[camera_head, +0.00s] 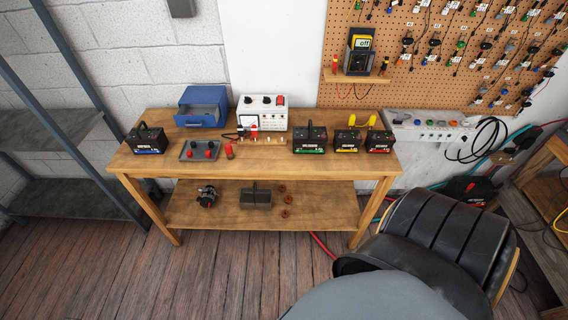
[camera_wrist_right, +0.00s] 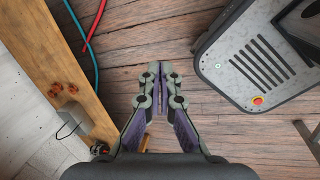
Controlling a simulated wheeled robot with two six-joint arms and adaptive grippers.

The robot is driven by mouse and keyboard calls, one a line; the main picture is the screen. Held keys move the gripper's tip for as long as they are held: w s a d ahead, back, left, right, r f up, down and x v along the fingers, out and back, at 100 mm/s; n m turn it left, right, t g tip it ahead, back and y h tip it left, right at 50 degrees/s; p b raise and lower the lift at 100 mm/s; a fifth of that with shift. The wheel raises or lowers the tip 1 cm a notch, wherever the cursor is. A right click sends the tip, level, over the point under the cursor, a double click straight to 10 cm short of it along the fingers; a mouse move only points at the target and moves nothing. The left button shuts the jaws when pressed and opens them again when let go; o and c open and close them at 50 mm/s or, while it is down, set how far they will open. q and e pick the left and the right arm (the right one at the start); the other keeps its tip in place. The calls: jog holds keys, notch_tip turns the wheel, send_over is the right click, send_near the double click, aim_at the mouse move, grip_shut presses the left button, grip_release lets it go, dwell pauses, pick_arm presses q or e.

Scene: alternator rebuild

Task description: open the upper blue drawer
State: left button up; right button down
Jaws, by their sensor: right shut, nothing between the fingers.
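A small blue drawer unit (camera_head: 204,96) stands at the back left of the wooden workbench. Its blue body has a grey area in front with a low blue front edge (camera_head: 196,121) below it; at this size I cannot tell the separate drawers or how far any stands out. My right gripper (camera_wrist_right: 160,68) is shut and empty in the right wrist view, pointing over the plank floor beside the bench. It is away from the drawer unit, and neither the unit nor its handle shows in that view. My left gripper is in neither view.
The workbench (camera_head: 250,163) carries a white meter box (camera_head: 263,112), several black battery-like boxes and a grey tray (camera_head: 200,151) in front of the drawer unit. Red and blue hoses (camera_wrist_right: 92,30) lie on the floor.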

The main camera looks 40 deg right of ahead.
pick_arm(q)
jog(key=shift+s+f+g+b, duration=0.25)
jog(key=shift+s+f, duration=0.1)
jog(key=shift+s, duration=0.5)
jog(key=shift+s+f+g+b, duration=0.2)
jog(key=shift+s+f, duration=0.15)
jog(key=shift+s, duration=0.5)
pick_arm(e)
jog(key=shift+w+a+f, duration=0.75)
jog(key=shift+w+a, duration=0.1)
jog(key=shift+a, duration=0.05)
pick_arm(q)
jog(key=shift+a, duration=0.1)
